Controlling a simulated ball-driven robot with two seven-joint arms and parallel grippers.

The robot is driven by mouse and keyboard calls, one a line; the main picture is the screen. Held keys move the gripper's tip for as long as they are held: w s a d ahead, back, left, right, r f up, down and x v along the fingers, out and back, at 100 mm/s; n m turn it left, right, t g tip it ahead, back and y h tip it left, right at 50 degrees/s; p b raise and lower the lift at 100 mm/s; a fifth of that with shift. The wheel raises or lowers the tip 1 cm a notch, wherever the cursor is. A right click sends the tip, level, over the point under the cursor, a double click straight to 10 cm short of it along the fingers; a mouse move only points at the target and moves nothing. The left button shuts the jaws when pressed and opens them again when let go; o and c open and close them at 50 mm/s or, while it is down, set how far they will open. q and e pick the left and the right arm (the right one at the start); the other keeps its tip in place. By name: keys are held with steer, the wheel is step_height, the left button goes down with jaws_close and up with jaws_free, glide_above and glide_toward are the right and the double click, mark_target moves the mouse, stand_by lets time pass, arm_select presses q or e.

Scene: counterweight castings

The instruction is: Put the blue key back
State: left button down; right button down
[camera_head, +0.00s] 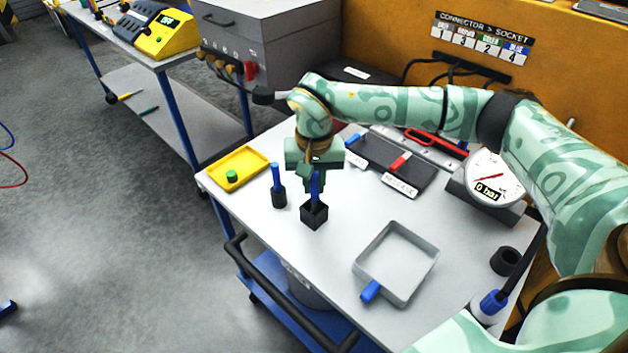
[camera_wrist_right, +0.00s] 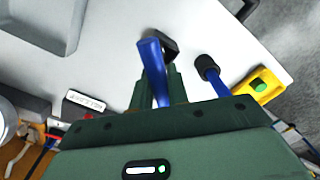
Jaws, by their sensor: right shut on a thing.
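My right gripper (camera_head: 313,181) is above the near left part of the table, pointing down. It is shut on a blue key (camera_head: 316,187), whose upright blue shaft shows between the fingers. The key also shows in the right wrist view (camera_wrist_right: 153,68). Its lower end meets a black square block (camera_head: 314,215) below the fingers; I cannot tell how deep it sits. The block shows behind the key in the wrist view (camera_wrist_right: 168,46). A second blue-handled piece (camera_head: 276,177) stands upright in a round black base (camera_head: 279,198), just left of the block. My left gripper is not in view.
A yellow tray (camera_head: 252,155) with a green knob (camera_head: 232,175) lies at the left edge. A grey tray (camera_head: 433,258) with a blue handle stands to the right. Behind are a red lever (camera_head: 400,161) and a gauge reading 0 bar (camera_head: 493,180). The table (camera_head: 345,232) between is clear.

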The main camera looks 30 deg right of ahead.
steer(key=c, duration=1.4)
jaws_free()
steer(key=shift+o, duration=0.2)
step_height(320, 180, up, 12)
steer(key=p, duration=0.2)
steer(key=shift+r, duration=0.1)
